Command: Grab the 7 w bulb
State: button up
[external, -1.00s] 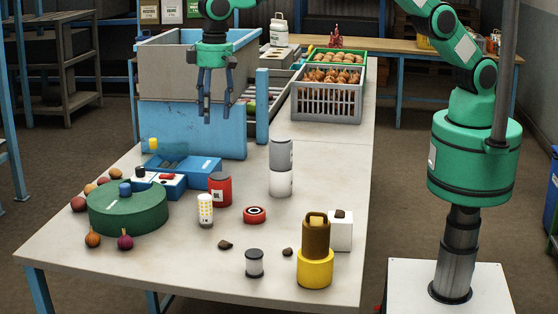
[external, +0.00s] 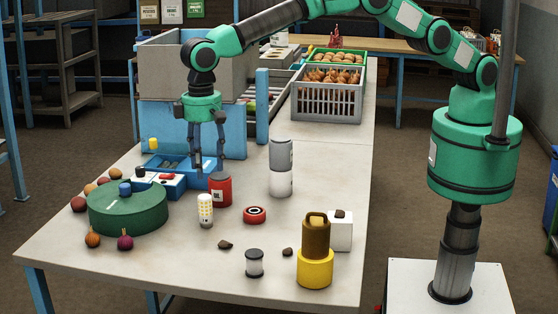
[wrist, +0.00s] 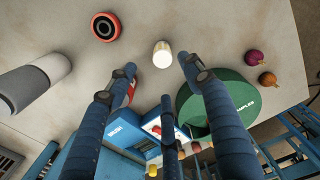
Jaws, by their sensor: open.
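The bulb (external: 205,210) is a small upright white cylinder with yellow dots, standing on the table in front of the red can. In the wrist view the bulb (wrist: 162,54) shows its pale round top just beyond and between my fingertips. My gripper (external: 208,166) is open and empty, pointing down above and behind the bulb, over the red can's area. In the wrist view my gripper (wrist: 158,68) has its fingers spread wide, touching nothing that I can see.
A red can (external: 220,189) stands close behind the bulb. A green drum (external: 128,210) is left, a red ring (external: 255,214) right, and blue-and-white boxes (external: 165,182) behind left. A grey-and-white cylinder (external: 281,168) stands farther right.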

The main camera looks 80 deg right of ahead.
aim_at(206, 196)
notch_tip(206, 196, down, 9)
jog(key=shift+r, duration=0.2)
dwell(0.4)
jog(key=shift+f, duration=0.1)
jog(key=shift+w+a+f, duration=0.1)
jog(key=shift+w+f, duration=0.05)
jog(key=shift+f, duration=2.35)
jog(key=c, duration=1.2)
